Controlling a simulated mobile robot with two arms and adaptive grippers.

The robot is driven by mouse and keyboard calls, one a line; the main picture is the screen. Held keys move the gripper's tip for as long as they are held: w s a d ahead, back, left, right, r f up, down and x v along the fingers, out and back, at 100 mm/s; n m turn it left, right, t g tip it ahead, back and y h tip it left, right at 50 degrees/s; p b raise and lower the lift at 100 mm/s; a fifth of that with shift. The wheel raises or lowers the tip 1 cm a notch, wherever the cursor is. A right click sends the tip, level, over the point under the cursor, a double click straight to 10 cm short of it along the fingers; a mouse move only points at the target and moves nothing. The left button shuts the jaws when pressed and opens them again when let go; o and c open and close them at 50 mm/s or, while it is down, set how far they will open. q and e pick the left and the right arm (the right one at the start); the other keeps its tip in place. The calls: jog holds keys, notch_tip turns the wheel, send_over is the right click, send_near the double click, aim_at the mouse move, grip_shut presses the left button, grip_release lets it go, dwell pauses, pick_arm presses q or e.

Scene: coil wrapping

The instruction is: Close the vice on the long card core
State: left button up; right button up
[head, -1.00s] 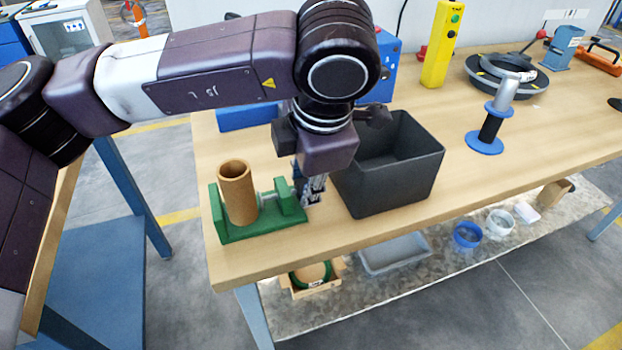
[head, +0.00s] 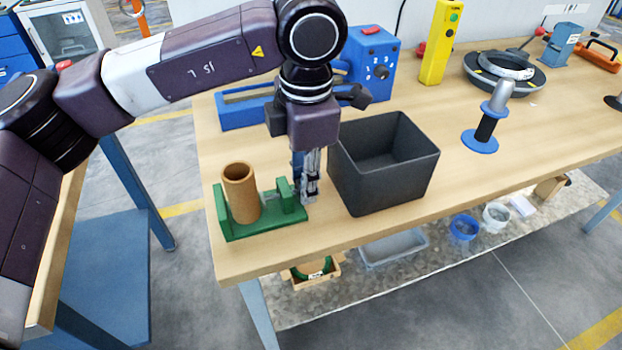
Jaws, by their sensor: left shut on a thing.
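The long card core (head: 240,192) is a brown open-topped tube standing upright in the green vice (head: 262,229), near the front left of the bench. The vice has a tall end plate on the left and a green block (head: 286,196) on the right. Whether the inner jaw touches the core is too small to tell. My left gripper (head: 309,196) points down at the right end of the vice, shut on the vice's handle, which its fingers mostly hide. My right gripper is out of view.
A black open bin (head: 385,192) stands just right of my left gripper. Behind are a blue control box (head: 372,62), a yellow button post (head: 441,42), a black ring fixture (head: 503,72) and a blue-based spindle (head: 480,142). The bench front right is clear.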

pick_arm(q)
jog(key=shift+w+g+p, duration=0.15)
jog(key=shift+g+p, duration=0.5)
jog(key=shift+g, duration=0.05)
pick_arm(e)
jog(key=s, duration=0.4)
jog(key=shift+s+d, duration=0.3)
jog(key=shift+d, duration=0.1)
pick_arm(q)
jog(key=g+p, duration=0.1)
jog(key=g+h+p, duration=0.1)
jog(key=p, duration=0.1)
jog(key=shift+w+a+r+p, duration=0.1)
jog(key=shift+w+r+p, duration=0.05)
jog(key=shift+w+p, duration=0.15)
jog(key=shift+w+g+p, duration=0.1)
jog(key=shift+g+p, duration=0.2)
jog(key=shift+g, duration=0.4)
jog(key=shift+f, duration=0.25)
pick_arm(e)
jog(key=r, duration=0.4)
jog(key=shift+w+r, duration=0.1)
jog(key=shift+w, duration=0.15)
